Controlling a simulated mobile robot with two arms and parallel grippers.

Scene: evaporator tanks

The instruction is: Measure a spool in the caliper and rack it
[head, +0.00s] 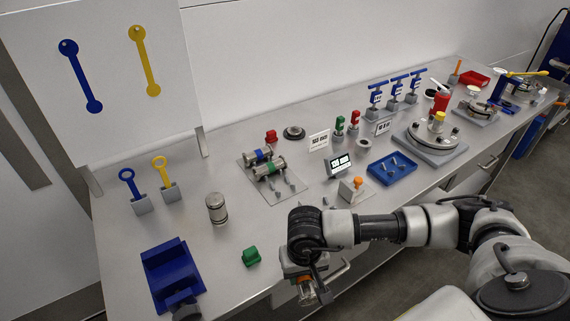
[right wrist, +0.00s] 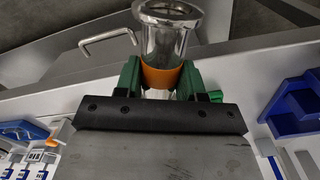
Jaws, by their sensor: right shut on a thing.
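My right gripper (head: 305,282) is shut on a steel spool with an orange band (head: 308,294), just off the table's front edge. In the right wrist view its green fingers (right wrist: 160,82) clasp the orange band, and the spool's flared steel end (right wrist: 168,18) points away from the gripper. A grey plate (head: 250,162) with several short pins carries a blue-banded spool (head: 264,155) and a green-banded spool (head: 269,169), both lying down; it looks like the rack. A small tilted display (head: 339,164) stands right of it. I cannot tell for sure which thing is the caliper. My left gripper is out of view.
A dark blue fixture (head: 171,275), a green block (head: 251,256) and a steel cylinder (head: 216,208) stand on the left. An orange-knobbed block (head: 352,189) and a blue tray (head: 393,168) are to the right. A drawer handle (right wrist: 108,38) juts from the table front.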

